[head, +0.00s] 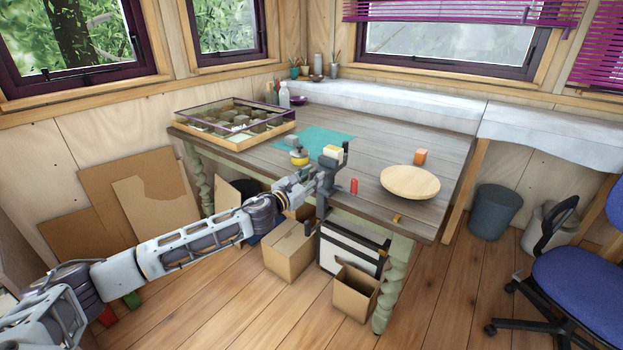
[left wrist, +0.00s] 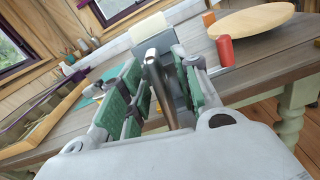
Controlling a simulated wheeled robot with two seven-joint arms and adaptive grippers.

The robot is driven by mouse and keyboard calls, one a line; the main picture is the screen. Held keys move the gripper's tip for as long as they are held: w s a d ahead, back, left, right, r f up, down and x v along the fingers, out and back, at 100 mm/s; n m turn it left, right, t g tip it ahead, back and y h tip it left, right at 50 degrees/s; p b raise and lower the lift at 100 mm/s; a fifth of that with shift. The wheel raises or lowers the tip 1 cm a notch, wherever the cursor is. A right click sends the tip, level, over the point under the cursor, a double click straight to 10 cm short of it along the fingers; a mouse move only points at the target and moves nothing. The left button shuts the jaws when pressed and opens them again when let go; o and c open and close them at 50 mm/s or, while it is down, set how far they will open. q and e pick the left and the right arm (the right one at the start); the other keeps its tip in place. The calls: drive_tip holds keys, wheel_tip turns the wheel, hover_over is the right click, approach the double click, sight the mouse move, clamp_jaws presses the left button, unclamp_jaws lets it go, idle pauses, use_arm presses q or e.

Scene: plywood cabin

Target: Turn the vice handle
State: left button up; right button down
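The dark grey vice (head: 322,206) is at the front edge of the wooden table, partly hidden by my left gripper (head: 322,178) in the head view. In the left wrist view the vice (left wrist: 180,85) stands just beyond the fingers. Its handle, a metallic rod (left wrist: 153,75), runs between the green finger pads of my left gripper (left wrist: 160,95). The fingers are apart on either side of the rod, with a visible gap on the right. Whether the left pad touches the rod I cannot tell. My right gripper is not in view.
Cardboard boxes (head: 291,250) stand below. A blue chair (head: 575,280) is at right.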

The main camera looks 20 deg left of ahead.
use_arm(q)
clamp_jaws()
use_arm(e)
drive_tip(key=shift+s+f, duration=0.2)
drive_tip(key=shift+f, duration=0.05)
use_arm(q)
drive_tip(key=shift+n+p, duration=0.35)
drive_tip(key=shift+n, duration=0.15)
